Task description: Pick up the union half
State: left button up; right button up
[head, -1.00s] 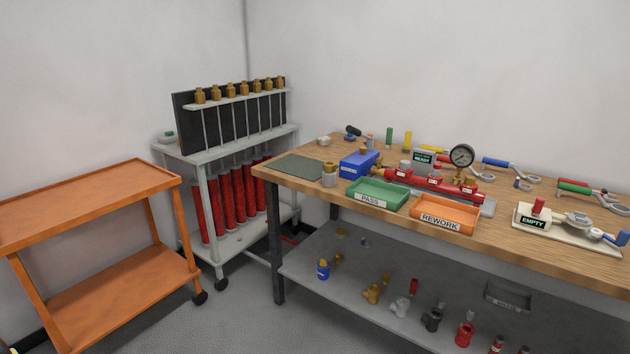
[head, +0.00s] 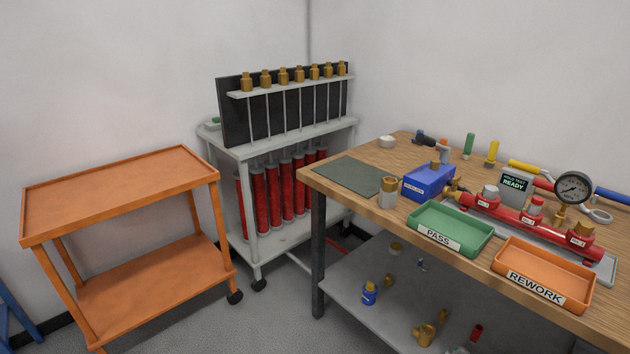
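I cannot tell for certain which part is the union half. A small grey cylinder with a brass top (head: 388,193) stands upright on the workbench (head: 340,153), beside the dark green mat (head: 352,176). A blue box (head: 428,184) to its right has a brass fitting on top. Small brass parts (head: 425,334) also lie on the lower shelf (head: 352,290). Neither of my grippers is in view.
A green PASS tray (head: 428,241) and orange REWORK tray (head: 515,290) sit at the bench front. A red manifold with a gauge (head: 573,187) is behind them. An orange cart (head: 120,190) and a grey rack (head: 240,150) stand left; grey floor lies between.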

aim_at(387, 200)
jog(key=u, duration=0.15)
jog(key=i, duration=1.25)
jog(key=z, duration=0.35)
